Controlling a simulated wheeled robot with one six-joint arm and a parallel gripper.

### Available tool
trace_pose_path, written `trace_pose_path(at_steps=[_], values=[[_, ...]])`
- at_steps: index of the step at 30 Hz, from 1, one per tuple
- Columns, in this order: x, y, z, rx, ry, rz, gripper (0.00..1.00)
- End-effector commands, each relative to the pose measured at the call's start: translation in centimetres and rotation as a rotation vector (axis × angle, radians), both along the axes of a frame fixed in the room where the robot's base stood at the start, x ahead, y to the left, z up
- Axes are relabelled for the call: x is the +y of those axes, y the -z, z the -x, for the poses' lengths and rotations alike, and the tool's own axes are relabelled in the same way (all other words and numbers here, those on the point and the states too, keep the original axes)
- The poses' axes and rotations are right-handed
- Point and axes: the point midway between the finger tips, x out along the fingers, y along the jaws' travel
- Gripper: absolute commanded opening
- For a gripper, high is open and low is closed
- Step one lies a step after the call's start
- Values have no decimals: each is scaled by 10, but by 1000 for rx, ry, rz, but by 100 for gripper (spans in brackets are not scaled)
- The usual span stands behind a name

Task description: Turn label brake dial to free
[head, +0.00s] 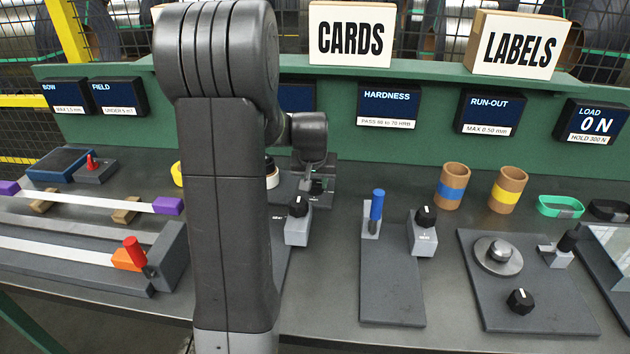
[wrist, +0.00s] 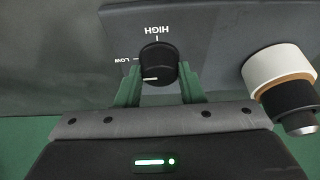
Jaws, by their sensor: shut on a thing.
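In the wrist view a black dial (wrist: 157,62) with a white pointer line stands on a grey plate marked HIGH and LOW, both upside down. The pointer end faces my gripper, away from both words. My gripper (wrist: 160,88) has its green fingers on either side of this dial, shut on it. In the head view my gripper (head: 316,186) is low over the bench, partly hidden by my arm. I see no FREE marking. Other black dials show at the middle (head: 298,206), right of it (head: 425,216), and front right (head: 520,300); I cannot tell which is the label brake.
A white-and-tan roll with a black end (wrist: 282,80) stands close right of the gripper in the wrist view. A blue-handled lever (head: 376,206), two cardboard rolls (head: 452,188) (head: 508,191) and a round hub (head: 498,254) stand to the right. LABELS sign (head: 516,46) is behind.

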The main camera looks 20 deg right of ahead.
Motion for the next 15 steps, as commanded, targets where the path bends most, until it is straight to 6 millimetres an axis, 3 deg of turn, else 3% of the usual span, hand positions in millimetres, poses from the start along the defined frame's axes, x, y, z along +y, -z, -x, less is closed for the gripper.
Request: trace_pose_path(at_steps=[15], values=[[-3, 1, 1, -3, -312, 0, 12]])
